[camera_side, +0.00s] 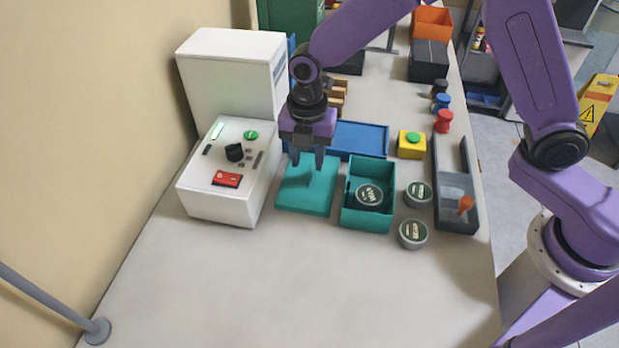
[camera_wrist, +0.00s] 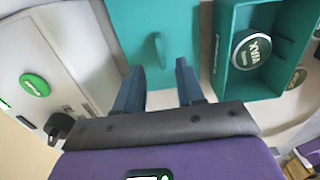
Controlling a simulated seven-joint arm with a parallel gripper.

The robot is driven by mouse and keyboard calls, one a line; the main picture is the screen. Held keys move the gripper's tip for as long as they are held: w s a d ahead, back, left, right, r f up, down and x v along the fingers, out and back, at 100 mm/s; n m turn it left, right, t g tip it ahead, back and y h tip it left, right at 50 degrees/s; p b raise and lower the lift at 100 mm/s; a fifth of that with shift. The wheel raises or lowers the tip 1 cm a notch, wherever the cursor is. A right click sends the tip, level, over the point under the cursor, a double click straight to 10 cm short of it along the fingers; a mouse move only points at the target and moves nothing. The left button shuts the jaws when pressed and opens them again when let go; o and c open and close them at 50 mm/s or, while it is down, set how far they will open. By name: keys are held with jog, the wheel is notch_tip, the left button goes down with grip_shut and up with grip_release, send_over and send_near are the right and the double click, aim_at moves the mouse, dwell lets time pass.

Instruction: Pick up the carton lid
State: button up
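The carton lid (camera_side: 303,198) is a flat teal slab with a small raised handle, lying on the table left of the teal carton (camera_side: 368,221). My gripper (camera_side: 307,163) is above the lid's far part, pointing down, with its fingers apart and nothing between them. In the wrist view the lid (camera_wrist: 130,25) lies ahead of the open fingertips (camera_wrist: 158,72), and its handle (camera_wrist: 159,50) shows just beyond the gap between them. The open carton holds a round dark-green-and-silver tin (camera_side: 369,195), which also shows in the wrist view (camera_wrist: 251,50).
Two more tins (camera_side: 413,234) (camera_side: 418,193) stand right of the carton. A white machine (camera_side: 215,205) with buttons is close on the left. A blue tray (camera_side: 362,138), a yellow button box (camera_side: 411,150) and a grey rack (camera_side: 456,219) stand around. The front table is clear.

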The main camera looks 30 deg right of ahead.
aim_at(309, 173)
notch_tip(309, 173, down, 4)
jog(key=shift+d+f, duration=0.15)
grip_shut()
dwell(0.3)
